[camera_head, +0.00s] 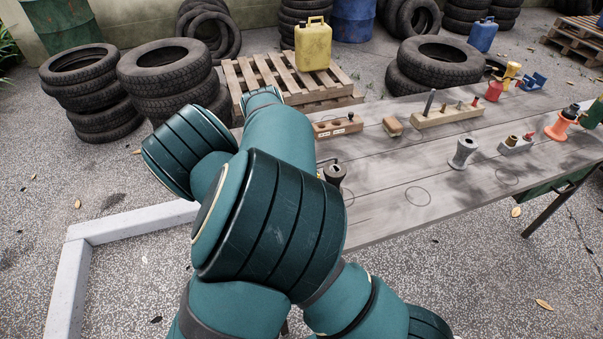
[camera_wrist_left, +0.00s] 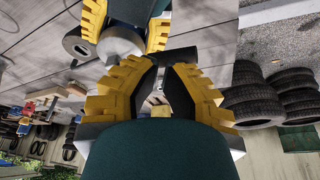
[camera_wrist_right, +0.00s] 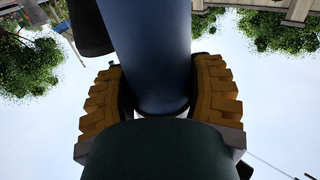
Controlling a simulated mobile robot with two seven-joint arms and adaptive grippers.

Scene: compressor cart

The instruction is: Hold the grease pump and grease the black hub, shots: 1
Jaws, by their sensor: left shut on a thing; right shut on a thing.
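The grease pump (camera_wrist_right: 150,45) is a blue cylinder in the right wrist view. My right gripper (camera_wrist_right: 160,100) is shut around it. In the left wrist view a pale grey round end (camera_wrist_left: 118,45) shows between the right gripper's yellow fingers. My left gripper (camera_wrist_left: 160,95) is close by and shut on a dark part that I cannot clearly make out. A dark hub (camera_head: 335,173) with a black bore stands at the near table edge in the head view, partly hidden by my arm. A dark round piece with a hole (camera_wrist_left: 78,46) in the left wrist view looks like this hub.
The wooden table (camera_head: 420,195) carries a grey hub (camera_head: 464,152), an orange hub (camera_head: 560,126) and a wooden block with pegs (camera_head: 447,116). Tyre stacks (camera_head: 170,80) and a pallet (camera_head: 262,75) with a yellow canister (camera_head: 312,45) stand behind. My arms hide the left table edge.

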